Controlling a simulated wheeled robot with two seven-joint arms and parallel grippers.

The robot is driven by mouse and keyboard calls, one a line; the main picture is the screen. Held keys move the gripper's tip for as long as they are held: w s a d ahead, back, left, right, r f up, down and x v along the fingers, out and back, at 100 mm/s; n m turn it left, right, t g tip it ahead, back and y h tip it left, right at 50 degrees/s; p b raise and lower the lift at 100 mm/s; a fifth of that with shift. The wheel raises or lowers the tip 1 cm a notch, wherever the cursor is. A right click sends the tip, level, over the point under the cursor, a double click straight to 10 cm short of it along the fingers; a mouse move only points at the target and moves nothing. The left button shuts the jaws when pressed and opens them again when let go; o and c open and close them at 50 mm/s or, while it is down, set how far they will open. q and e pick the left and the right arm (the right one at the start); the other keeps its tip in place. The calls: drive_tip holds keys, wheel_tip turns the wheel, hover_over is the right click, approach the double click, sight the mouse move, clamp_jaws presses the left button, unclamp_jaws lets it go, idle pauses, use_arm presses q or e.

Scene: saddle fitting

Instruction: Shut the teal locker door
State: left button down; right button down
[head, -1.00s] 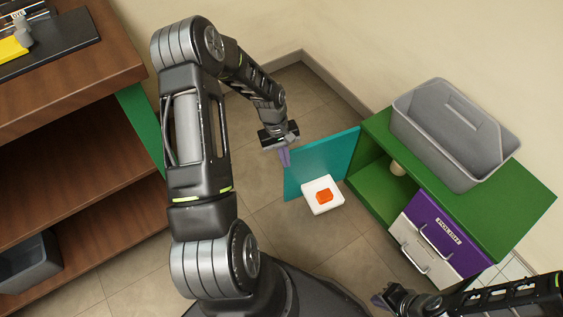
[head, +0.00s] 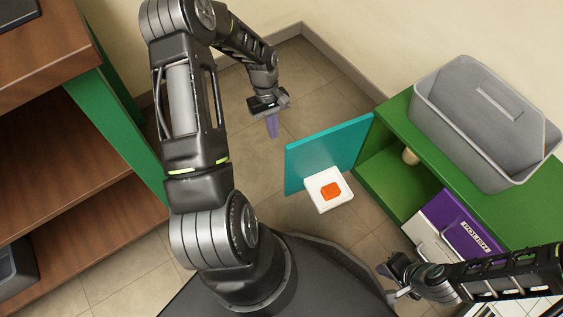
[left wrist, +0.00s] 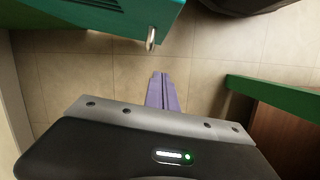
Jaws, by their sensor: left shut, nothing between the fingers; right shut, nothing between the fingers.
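The teal locker door (head: 328,150) stands open, swung out from the left end of the green locker (head: 395,178). My right gripper (head: 385,270) is shut and empty near the drawers.
A grey bin (head: 485,120) sits on the green locker. A pale knob-like object (head: 411,156) shows in its open compartment. A brown shelf unit (head: 75,130) with green side stands at left. Tiled floor is clear around the left gripper.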

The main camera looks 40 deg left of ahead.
use_arm(q)
drive_tip(key=shift+f, duration=0.1)
idle(0.3)
drive_tip(key=s+d+f+b, duration=0.3)
drive_tip(key=d+f+b, duration=0.1)
drive_tip(key=f, duration=0.5)
drive_tip(key=shift+d+f+b, duration=0.2)
drive_tip(key=shift+d+b, duration=0.15)
drive_tip(key=shift+d, duration=0.55)
